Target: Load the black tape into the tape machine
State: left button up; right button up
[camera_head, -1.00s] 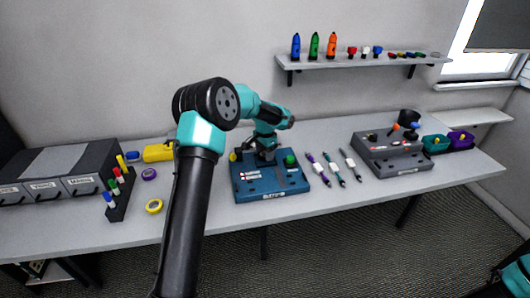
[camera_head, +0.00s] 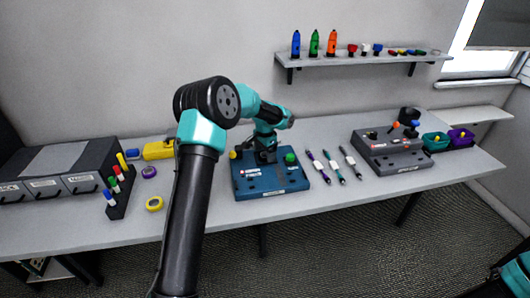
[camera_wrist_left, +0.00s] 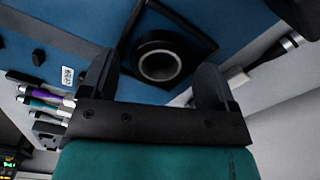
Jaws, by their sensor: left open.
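The blue machine (camera_head: 270,184) with a green button sits on the middle of the table. My left gripper (camera_head: 265,152) is low over its back part. In the left wrist view, my left gripper (camera_wrist_left: 157,78) is open, one finger on each side of a black ring with a pale inner rim (camera_wrist_left: 160,65), which looks like the black tape. The ring lies against a dark part of the blue machine (camera_wrist_left: 85,25). The fingers appear apart from it, but I cannot tell how deep they reach. In the head view the arm and gripper hide the ring. My right gripper is out of view.
A purple tape (camera_head: 149,172) and a yellow tape (camera_head: 154,204) lie left of my arm, near a marker rack (camera_head: 118,196). Several pens (camera_head: 334,166) lie right of the blue machine. A grey machine (camera_head: 392,150) stands farther right. The table front is clear.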

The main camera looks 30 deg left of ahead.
pick_arm(q)
notch_tip(320, 180, up, 13)
dwell(0.6)
